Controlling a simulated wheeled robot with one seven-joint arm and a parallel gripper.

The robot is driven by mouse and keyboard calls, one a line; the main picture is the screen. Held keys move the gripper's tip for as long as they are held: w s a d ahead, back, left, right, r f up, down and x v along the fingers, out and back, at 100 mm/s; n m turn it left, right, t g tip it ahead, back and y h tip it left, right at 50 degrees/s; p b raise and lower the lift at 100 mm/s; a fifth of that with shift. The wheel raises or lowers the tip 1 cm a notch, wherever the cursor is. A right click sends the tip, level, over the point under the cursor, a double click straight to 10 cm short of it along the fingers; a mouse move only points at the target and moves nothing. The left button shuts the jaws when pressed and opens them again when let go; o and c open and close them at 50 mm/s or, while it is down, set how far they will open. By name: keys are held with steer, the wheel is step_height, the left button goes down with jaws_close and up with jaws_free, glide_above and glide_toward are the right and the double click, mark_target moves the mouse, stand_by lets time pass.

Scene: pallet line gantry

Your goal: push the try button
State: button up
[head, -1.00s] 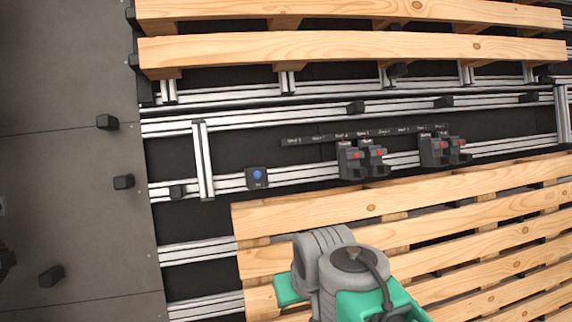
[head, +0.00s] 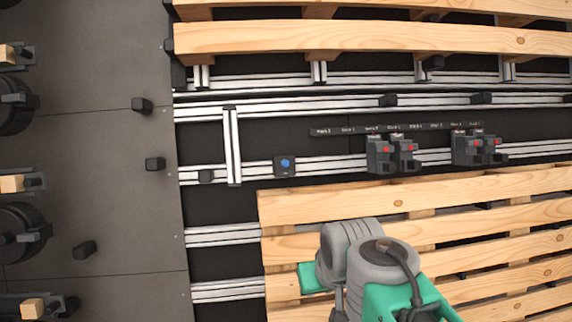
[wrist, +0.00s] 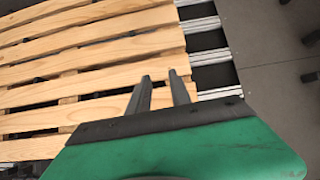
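The try button (head: 285,164) is a small blue round button on a dark box, fixed to the aluminium rail left of centre in the head view. Its label is too small to read. The wrist view does not show it. My gripper (wrist: 161,79) shows in the wrist view as two dark fingers, apart and with nothing between them, above the wooden pallet slats. In the head view my grey and green arm is over the near pallet, below and to the right of the button, and the fingers are hidden.
The near wooden pallet (head: 330,202) lies just below the button's rail. Another pallet (head: 370,42) spans the top. Several dark units with red parts (head: 381,154) stand on the rail to the right, under a label strip (head: 340,131). Grey floor (head: 90,190) is at the left.

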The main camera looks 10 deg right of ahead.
jaws_close()
stand_by(1.4)
